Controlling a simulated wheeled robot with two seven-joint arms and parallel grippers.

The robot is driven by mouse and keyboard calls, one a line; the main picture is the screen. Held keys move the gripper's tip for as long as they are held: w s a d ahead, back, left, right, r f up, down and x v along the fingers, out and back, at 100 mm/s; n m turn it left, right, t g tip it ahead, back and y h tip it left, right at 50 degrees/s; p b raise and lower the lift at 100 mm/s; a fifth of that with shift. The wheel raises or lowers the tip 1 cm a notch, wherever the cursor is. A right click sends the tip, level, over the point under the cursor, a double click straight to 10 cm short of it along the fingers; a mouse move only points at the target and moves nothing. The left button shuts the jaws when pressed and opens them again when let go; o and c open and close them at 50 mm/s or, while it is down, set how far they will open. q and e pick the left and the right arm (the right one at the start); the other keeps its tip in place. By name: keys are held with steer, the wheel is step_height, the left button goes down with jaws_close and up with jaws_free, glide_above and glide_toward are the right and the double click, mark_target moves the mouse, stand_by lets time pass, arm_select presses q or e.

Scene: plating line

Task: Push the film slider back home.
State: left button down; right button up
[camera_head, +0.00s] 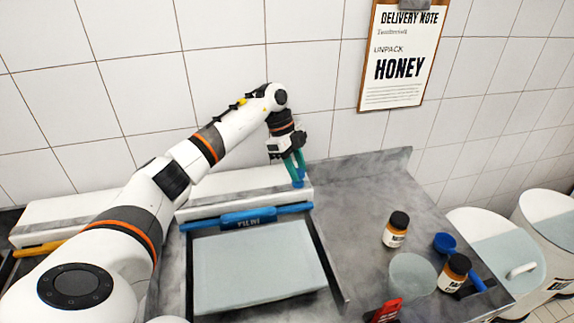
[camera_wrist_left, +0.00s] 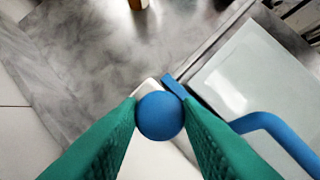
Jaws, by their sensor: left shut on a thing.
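The film slider is a blue bar (camera_head: 248,217) lying across the back edge of a pale sheet in a dark frame (camera_head: 335,278). Its label is in white letters. A round blue knob (camera_wrist_left: 160,116) sits between the green fingers of my left gripper (camera_wrist_left: 158,118) in the left wrist view, with a finger touching each side. In the head view my left gripper (camera_head: 298,176) points down at the right end of the white housing (camera_head: 240,192), shut on the knob. The gripper partly hides the knob there. My right gripper is not in view.
On the grey counter (camera_head: 350,200) to the right stand two dark-lidded jars (camera_head: 396,230) (camera_head: 454,274), a round pale disc (camera_head: 412,276), a blue scoop (camera_head: 446,243) and a red item (camera_head: 386,311). A delivery note (camera_head: 404,55) hangs on the tiled wall. White bins (camera_head: 500,245) stand beyond the counter.

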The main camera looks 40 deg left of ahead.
arm_select(q)
steer(key=shift+w+r, duration=0.1)
steer(key=c, duration=1.1)
jaws_free()
steer(key=shift+d, duration=0.15)
steer(key=shift+c, duration=0.2)
steer(key=shift+o, duration=0.5)
steer(key=shift+w, duration=0.15)
steer(key=shift+r, duration=0.2)
steer(key=b+v, duration=0.2)
steer(key=v, duration=0.9)
steer(key=shift+r, duration=0.15)
